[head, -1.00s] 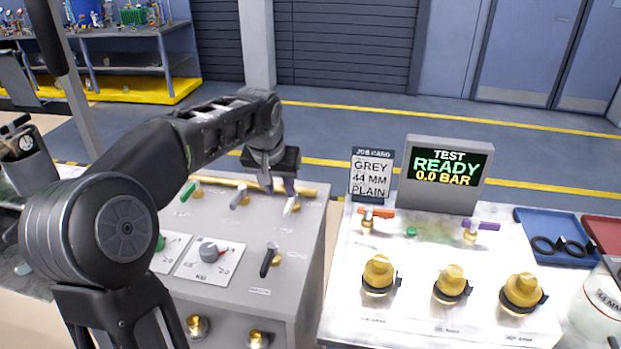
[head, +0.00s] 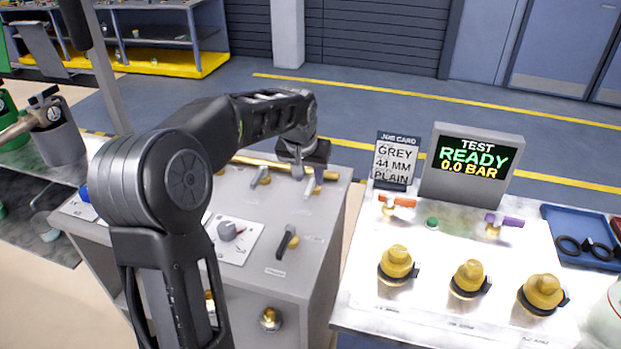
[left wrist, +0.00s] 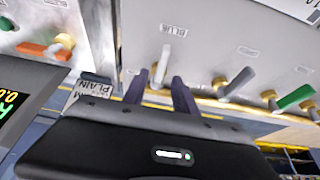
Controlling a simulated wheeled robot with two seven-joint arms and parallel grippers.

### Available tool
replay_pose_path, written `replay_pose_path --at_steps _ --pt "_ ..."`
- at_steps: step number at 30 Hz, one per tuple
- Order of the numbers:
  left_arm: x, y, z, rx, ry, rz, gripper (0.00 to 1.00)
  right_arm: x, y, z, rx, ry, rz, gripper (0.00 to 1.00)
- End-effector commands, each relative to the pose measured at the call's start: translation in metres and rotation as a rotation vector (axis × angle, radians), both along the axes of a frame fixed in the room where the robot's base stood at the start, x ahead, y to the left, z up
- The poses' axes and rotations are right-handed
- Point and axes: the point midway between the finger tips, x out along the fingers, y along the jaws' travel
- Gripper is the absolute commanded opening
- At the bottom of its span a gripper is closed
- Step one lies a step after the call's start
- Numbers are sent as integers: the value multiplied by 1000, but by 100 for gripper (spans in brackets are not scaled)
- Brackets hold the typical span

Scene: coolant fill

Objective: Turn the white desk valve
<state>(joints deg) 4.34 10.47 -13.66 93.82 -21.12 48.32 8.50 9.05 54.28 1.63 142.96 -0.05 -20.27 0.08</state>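The white desk valve (head: 312,184) is a small white lever at the back right of the grey desk top (head: 285,210). In the left wrist view the white lever (left wrist: 163,64) stands under a label, between two dark finger tips. My left gripper (head: 308,168) is over this valve, pointing down. In the left wrist view its fingers (left wrist: 160,88) are apart, one on each side of the lever, with gaps showing. I cannot tell whether either finger touches it. My right gripper is not in view.
A grey lever (head: 261,176) and a green lever (left wrist: 297,97) sit beside the white one. A black lever (head: 287,241) and a dial (head: 228,231) are nearer. A white bench with an orange lever (head: 398,201) and a screen reading READY (head: 470,165) stands right.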

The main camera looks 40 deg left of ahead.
Motion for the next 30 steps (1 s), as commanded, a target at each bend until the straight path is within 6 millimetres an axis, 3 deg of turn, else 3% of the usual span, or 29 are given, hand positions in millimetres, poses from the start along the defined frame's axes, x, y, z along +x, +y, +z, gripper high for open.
replay_pose_path --at_steps 6,15,27,30 --pt "8 3 -21 -2 1 1 34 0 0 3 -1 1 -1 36" --pt "9 3 -24 -1 -1 1 34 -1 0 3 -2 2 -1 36" --pt "9 3 -23 -1 0 0 1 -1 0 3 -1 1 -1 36" --pt "9 3 -23 -1 0 0 0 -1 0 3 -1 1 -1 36"
